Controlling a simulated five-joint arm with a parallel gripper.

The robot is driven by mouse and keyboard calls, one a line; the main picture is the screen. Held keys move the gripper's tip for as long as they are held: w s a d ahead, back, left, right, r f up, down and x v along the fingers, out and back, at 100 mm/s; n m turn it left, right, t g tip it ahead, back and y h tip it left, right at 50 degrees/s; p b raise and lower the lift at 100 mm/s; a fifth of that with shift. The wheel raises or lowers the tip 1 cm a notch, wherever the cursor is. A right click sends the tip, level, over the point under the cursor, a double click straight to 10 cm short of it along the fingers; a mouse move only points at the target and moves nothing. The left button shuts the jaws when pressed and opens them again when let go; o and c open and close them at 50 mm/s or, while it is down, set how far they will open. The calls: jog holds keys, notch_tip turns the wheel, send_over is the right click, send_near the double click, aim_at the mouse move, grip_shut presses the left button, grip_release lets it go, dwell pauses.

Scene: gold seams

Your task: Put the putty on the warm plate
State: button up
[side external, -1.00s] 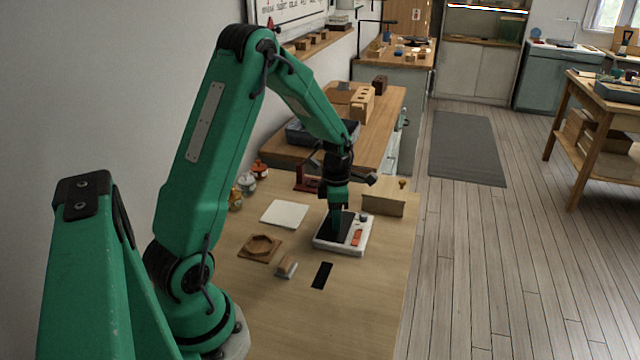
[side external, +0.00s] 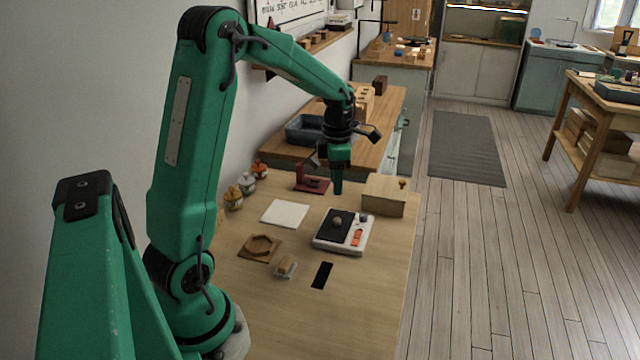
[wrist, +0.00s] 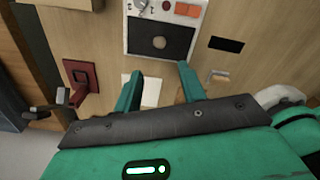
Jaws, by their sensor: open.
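The warm plate (side external: 330,243) is a white box with a black top and an orange switch, on the table right of centre in the side view. The putty (side external: 337,222), a small greyish lump, rests on its black top. In the wrist view the putty (wrist: 159,42) sits near the middle of the black surface of the plate (wrist: 133,52). My gripper (side external: 337,188) is raised behind and above the plate, clear of it. In the wrist view my gripper (wrist: 158,78) has its two green fingers spread apart with nothing between them.
A white square tile (side external: 285,214) lies left of the plate, with a wooden octagonal holder (side external: 261,248) and a small block (side external: 285,266) nearer. A black strip (side external: 321,275) lies in front. A dark red stand (side external: 312,184), a wooden box (side external: 384,196) and jars (side external: 233,197) stand behind.

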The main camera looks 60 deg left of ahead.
jog(key=shift+r, duration=0.7)
jog(key=s+d+r+m+t, duration=0.2)
jog(key=s+d+r+m, duration=0.4)
jog(key=d+r+m, duration=0.5)
jog(key=s+d+m+t, duration=0.1)
jog(key=s+d+m, duration=0.2)
jog(key=m, duration=0.7)
jog(key=s+d+f+m+t, duration=0.1)
jog(key=s+d+m+t, duration=0.1)
jog(key=s+d+m, duration=0.2)
jog(key=s+m, duration=0.3)
jog(key=m, duration=0.3)
jog(key=shift+d+f+t, duration=0.3)
